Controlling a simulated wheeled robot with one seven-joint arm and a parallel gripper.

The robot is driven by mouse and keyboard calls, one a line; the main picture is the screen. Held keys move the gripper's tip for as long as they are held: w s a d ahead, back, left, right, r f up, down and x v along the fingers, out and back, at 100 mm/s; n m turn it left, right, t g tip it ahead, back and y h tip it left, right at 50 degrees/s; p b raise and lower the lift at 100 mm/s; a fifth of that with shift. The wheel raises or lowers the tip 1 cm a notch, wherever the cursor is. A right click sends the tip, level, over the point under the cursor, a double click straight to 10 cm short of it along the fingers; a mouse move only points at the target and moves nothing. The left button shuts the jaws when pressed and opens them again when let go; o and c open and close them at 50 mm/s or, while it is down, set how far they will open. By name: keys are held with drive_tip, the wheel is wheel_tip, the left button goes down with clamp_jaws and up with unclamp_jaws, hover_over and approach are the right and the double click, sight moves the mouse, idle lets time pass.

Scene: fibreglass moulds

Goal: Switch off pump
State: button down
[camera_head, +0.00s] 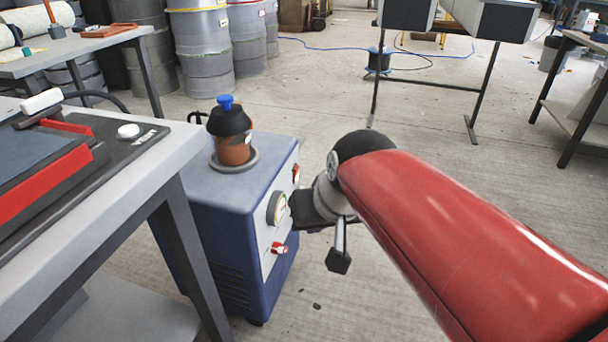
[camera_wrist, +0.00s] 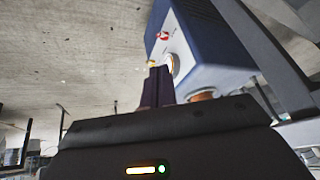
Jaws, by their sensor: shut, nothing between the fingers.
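The pump (camera_head: 215,215) is a blue cabinet with a pale front panel, standing on the floor beside the workbench. The panel bears a round gauge (camera_head: 277,208), a red switch-like part (camera_head: 279,248) low down and another small red part (camera_head: 296,172) farther along. My gripper (camera_head: 296,208) is in front of the panel, close to the gauge. In the wrist view its shut, empty fingers (camera_wrist: 157,88) point towards the panel, and they partly cover the gauge (camera_wrist: 174,66). A red part (camera_wrist: 163,36) shows above them. I cannot tell whether the fingertips touch the panel.
An orange-brown pot with a black and blue top (camera_head: 231,135) stands on the pump. A workbench (camera_head: 150,175) with a red-framed black plate is close on the left. Grey drums (camera_head: 203,50) stand behind. The floor right of the pump is open.

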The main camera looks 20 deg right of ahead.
sight(297, 174)
drive_tip(key=w+d+f+m+b, duration=0.1)
drive_tip(key=w+d+f+b, duration=0.1)
drive_tip(key=w+d, duration=0.3)
drive_tip(key=w+d+f+m+t+b, duration=0.1)
drive_tip(key=w+d+f, duration=0.3)
drive_tip(key=w, duration=1)
drive_tip(key=w+d+f+m+y+b, duration=0.1)
drive_tip(key=w+d+f+m+b, duration=0.1)
drive_tip(key=w+d, duration=0.4)
drive_tip(key=w+f+b, duration=0.1)
drive_tip(key=w, duration=0.3)
drive_tip(key=shift+d+f+m+t, duration=0.35)
drive_tip(key=shift+m+t, duration=0.05)
drive_tip(key=shift+f, duration=0.1)
drive_tip(key=w+a+f+b, duration=0.1)
drive_tip(key=w+a+f, duration=0.4)
drive_tip(key=w+f, duration=0.2)
drive_tip(key=shift+w, duration=0.7)
